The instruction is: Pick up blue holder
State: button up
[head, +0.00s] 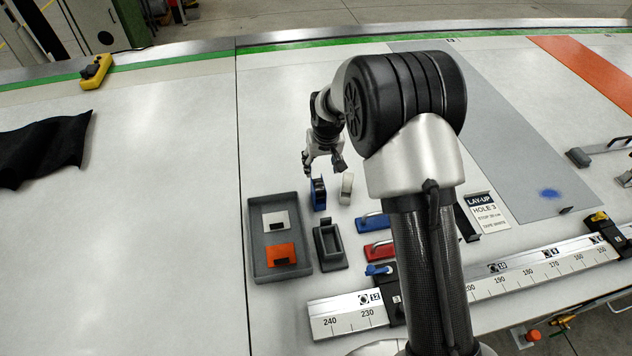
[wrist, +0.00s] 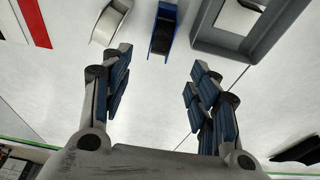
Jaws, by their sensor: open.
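The blue holder (head: 318,195) stands on the pale table, just right of the grey tray's top corner. In the wrist view, the blue holder (wrist: 163,30) is near the top middle, with a dark inside. My gripper (head: 323,163) hangs just behind and above it in the head view. In the wrist view, my gripper (wrist: 160,68) has its fingers wide apart with nothing between them. The holder lies beyond the fingertips, roughly in line with the gap. I cannot tell the exact height between them.
A whitish holder (head: 346,188) stands close on the right. The grey tray (head: 251,250) with white and orange pieces is on the left. A dark grey holder (head: 329,245) is in front. The left table is mostly clear.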

aim_at(318, 187)
jog(key=x, duration=1.7)
jog(key=shift+s+f, duration=0.1)
jog(key=shift+f, duration=0.1)
jog(key=c, duration=1.2)
jog(key=shift+r, duration=0.15)
jog(key=shift+c, duration=0.2)
